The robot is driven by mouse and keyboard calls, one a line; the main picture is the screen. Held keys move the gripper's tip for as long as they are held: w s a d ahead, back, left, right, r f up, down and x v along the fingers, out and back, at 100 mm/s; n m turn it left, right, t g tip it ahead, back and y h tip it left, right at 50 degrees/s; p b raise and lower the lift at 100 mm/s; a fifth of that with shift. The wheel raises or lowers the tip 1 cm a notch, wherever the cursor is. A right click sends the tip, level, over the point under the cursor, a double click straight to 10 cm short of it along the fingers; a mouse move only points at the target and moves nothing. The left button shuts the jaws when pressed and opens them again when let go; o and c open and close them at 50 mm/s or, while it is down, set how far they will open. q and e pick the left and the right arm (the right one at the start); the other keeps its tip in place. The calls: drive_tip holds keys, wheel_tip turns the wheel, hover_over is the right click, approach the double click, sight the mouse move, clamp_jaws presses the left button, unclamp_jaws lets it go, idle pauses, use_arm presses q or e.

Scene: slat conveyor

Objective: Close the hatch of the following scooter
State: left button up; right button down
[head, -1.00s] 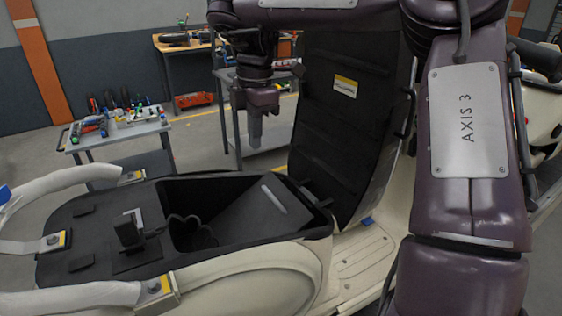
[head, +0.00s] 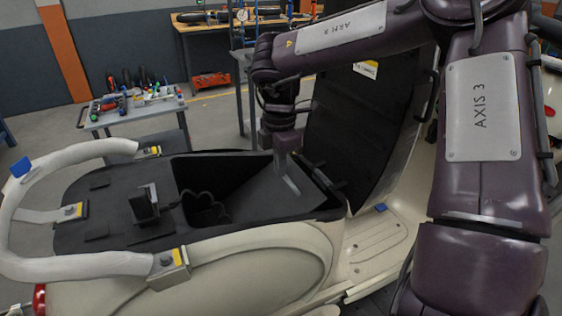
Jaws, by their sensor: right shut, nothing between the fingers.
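The cream scooter (head: 270,265) stands across the foreground with its black storage compartment (head: 255,180) exposed. Its hatch (head: 360,120), a tall black ribbed panel with a yellow-and-white label and cream outer side, stands open and leans slightly right at the compartment's right end. My right arm reaches across the hatch's upper part and hides it. My right gripper (head: 281,160) points down, shut and empty, over the compartment's far right edge, left of the hatch's inner face. I cannot tell whether it touches anything. My left gripper is not in view.
A white grab rail (head: 100,263) curves around the scooter's left end. A grey tool cart (head: 135,112) stands behind it, and a wooden workbench (head: 210,27) is farther back. Another scooter (head: 550,90) shows partly at the right edge. Open floor lies between cart and bench.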

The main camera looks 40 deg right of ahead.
sight(296, 180)
drive_tip(key=shift+d+f, duration=0.1)
drive_tip(key=shift+f, duration=0.05)
drive_tip(key=shift+y, duration=0.7)
drive_tip(key=d+f+b, duration=0.1)
drive_tip(key=d+f, duration=0.1)
drive_tip(key=s+d+f+b, duration=0.1)
drive_tip(key=d+f+b, duration=0.1)
drive_tip(key=f, duration=0.1)
drive_tip(key=shift+s+f, duration=0.15)
drive_tip(key=shift+f, duration=0.15)
drive_tip(key=shift+r, duration=0.1)
drive_tip(key=shift+a, duration=0.15)
drive_tip(key=shift+r, duration=0.1)
